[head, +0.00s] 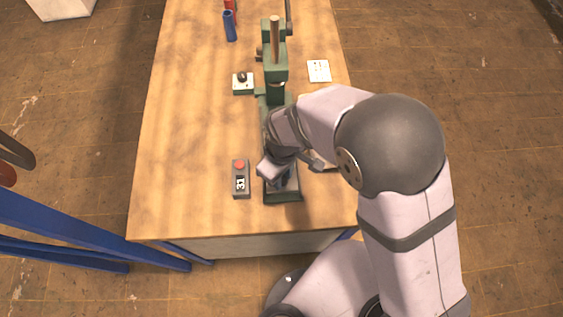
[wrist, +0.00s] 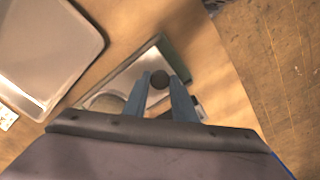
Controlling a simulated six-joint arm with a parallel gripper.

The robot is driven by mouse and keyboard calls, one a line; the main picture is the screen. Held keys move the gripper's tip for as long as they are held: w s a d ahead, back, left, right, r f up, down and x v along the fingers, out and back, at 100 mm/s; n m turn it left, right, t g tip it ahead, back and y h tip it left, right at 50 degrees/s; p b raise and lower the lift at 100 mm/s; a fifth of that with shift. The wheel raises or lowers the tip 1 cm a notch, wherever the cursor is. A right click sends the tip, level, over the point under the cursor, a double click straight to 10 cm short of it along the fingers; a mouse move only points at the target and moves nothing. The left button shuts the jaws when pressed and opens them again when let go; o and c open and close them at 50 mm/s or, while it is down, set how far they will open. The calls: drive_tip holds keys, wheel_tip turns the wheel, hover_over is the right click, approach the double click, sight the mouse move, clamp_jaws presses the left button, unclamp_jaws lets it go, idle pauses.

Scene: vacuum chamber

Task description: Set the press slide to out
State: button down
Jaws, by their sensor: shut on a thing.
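The green press (head: 277,68) stands on the wooden table, its base (head: 283,196) reaching toward the front edge. My gripper (head: 281,184) is low over the front part of this base, and my arm covers much of it. In the wrist view my gripper (wrist: 160,84) is shut on a dark round knob (wrist: 159,79), with one finger on each side. The metal slide plate (wrist: 128,83) with a green edge lies under the fingers. The rest of the slide is hidden by my gripper, so I cannot tell its position.
A grey box with a red button and the label 31 (head: 240,180) sits left of the press base. A small switch box (head: 243,83), a white card (head: 319,71) and blue and red cylinders (head: 229,26) lie further back. The table's left side is clear.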

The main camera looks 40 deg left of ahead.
drive_tip(key=shift+s+d, duration=0.8)
drive_tip(key=shift+s, duration=0.05)
drive_tip(key=c, duration=1.5)
unclamp_jaws()
drive_tip(key=shift+s+d, duration=0.1)
drive_tip(key=shift+o, duration=0.2)
drive_tip(key=shift+r, duration=0.15)
wheel_tip(320, 180, up, 7)
drive_tip(key=b, duration=0.2)
